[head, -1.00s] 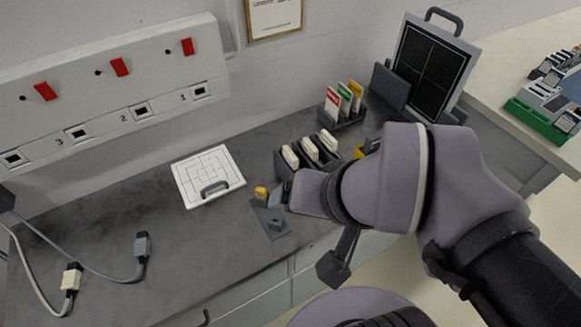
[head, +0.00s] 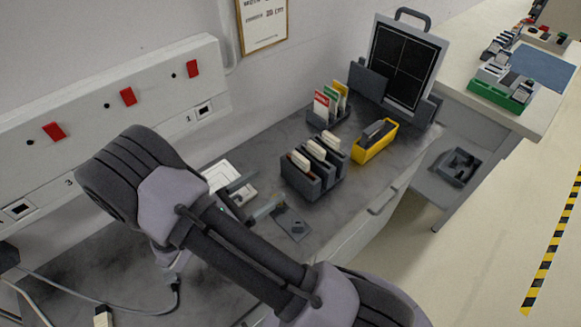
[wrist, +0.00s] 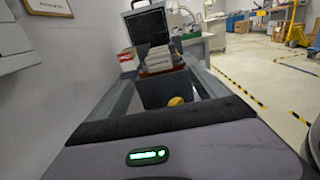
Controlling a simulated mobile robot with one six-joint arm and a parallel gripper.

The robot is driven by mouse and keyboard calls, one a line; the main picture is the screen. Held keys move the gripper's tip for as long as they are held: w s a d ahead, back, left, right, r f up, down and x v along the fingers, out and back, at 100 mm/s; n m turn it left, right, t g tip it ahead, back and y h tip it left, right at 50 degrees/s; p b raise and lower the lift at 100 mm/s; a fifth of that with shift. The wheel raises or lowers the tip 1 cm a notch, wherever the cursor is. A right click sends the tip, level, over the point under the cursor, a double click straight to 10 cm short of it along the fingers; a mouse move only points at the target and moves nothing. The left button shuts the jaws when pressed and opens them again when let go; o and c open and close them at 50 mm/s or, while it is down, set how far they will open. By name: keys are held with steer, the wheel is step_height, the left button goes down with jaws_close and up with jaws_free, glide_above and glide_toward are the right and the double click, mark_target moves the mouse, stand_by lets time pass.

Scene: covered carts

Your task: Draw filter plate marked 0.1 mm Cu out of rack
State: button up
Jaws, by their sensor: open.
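A dark rack (head: 313,182) stands on the grey worktop with several cream-topped plates (head: 318,150) upright in its slots. Their markings are too small to read, so I cannot tell which is 0.1 mm Cu. My gripper (head: 253,195) is open and empty, left of the rack and apart from it, with its fingers pointing towards it. In the wrist view the plates (wrist: 158,58) show ahead, beyond and between the two finger ends. A small yellow piece (wrist: 175,101) shows lower between the fingers.
Behind is a smaller rack with red, green and yellow cards (head: 322,103). A yellow holder (head: 374,143) stands right of the plate rack. A dark-faced panel (head: 403,65) stands at the back. A small dark plate (head: 293,224) lies in front; a white board (head: 226,172) is partly hidden behind my gripper.

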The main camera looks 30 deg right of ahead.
mark_target(298, 162)
steer(key=d+b, duration=0.1)
steer(key=d, duration=0.3)
steer(key=w+d+b, duration=0.1)
steer(key=d, duration=0.4)
steer(key=w+d+b, duration=0.1)
steer(key=d, duration=0.3)
steer(key=shift+w+d, duration=0.1)
steer(key=shift+d, duration=0.2)
steer(key=shift+a, duration=0.1)
steer(key=c, duration=1.5)
